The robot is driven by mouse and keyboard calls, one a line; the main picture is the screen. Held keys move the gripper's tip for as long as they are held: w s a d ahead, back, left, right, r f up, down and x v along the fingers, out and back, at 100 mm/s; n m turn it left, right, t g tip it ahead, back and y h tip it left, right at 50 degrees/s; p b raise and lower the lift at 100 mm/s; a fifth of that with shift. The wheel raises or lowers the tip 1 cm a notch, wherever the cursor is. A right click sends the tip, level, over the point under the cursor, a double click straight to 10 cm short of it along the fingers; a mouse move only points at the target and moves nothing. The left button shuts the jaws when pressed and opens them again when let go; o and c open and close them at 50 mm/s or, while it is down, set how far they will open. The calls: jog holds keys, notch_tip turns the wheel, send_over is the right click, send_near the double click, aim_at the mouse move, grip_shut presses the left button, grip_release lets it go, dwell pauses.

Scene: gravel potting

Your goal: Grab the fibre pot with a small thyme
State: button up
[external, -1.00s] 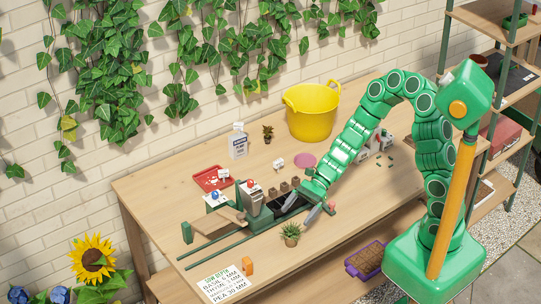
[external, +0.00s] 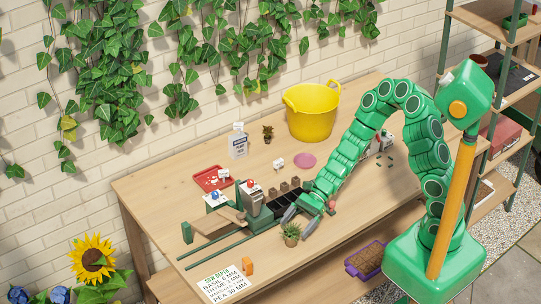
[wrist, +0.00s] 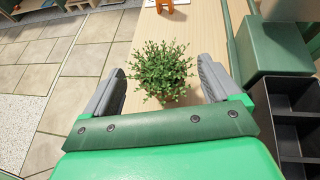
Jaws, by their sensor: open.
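The fibre pot (external: 291,241) with a small bushy green thyme (external: 291,230) stands on the bench near its front edge. In the wrist view the thyme (wrist: 162,68) sits between the two grey fingers and hides most of its pot. My gripper (external: 297,226) is open, low over the bench, with one finger on each side of the plant. In the wrist view there is a gap between the foliage and the right finger; the left finger is very near the leaves. I cannot tell whether either finger touches the pot.
A black cell tray (external: 286,201) and a green seeding device (external: 258,213) lie just behind the pot. Several small brown pots (external: 284,187) stand behind them. An orange object (external: 248,266) and a printed card (external: 225,284) lie at the front left. A yellow tub (external: 313,115) stands at the back.

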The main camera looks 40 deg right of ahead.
aim_at(296, 230)
jog(key=shift+f, duration=0.9)
jog(key=shift+a+f, duration=0.25)
jog(key=shift+a, duration=0.05)
jog(key=shift+x, duration=1.2)
jog(key=c, duration=1.1)
